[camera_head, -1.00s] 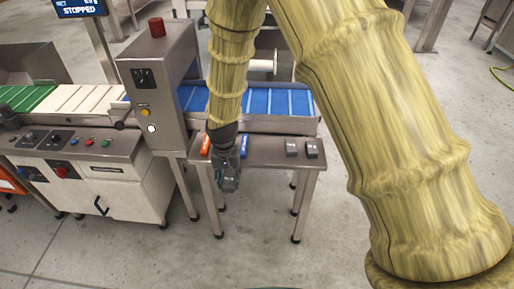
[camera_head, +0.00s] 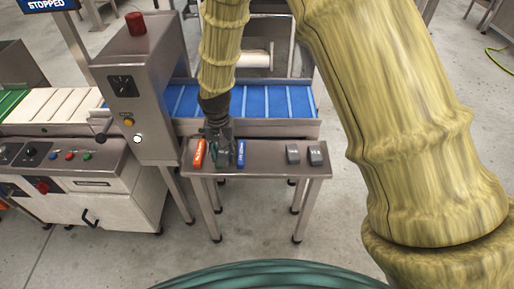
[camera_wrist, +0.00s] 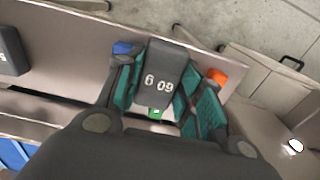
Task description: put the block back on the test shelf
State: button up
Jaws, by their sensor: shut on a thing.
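My gripper (camera_head: 219,152) is over the left part of a small steel shelf (camera_head: 268,159). In the wrist view, my gripper (camera_wrist: 158,108) is shut on a dark grey block (camera_wrist: 161,66) marked with white digits that look like "6 09". The block lies between the teal finger pads, over the shelf top; I cannot tell whether it touches the surface. In the head view the gripper mostly hides it. An orange piece (camera_head: 199,153) lies just left of the gripper and a blue piece (camera_head: 240,153) just right. Two other grey blocks (camera_head: 292,154) (camera_head: 316,155) stand at the shelf's right.
A blue belt conveyor (camera_head: 265,103) runs behind the shelf. A steel cabinet with a red beacon (camera_head: 136,23) stands to the left, beside a white control cabinet (camera_head: 90,180). The shelf top between the blue piece and the right-hand blocks is bare.

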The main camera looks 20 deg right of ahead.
jog(key=p, duration=0.2)
send_over(257, 156)
jog(key=shift+f, duration=2.45)
jog(key=shift+f, duration=0.15)
jog(key=o, duration=0.8)
jog(key=shift+o, duration=0.2)
notch_tip(257, 156, up, 12)
jog(key=b, duration=0.1)
jog(key=shift+r, duration=0.2)
jog(key=shift+s+f, duration=0.1)
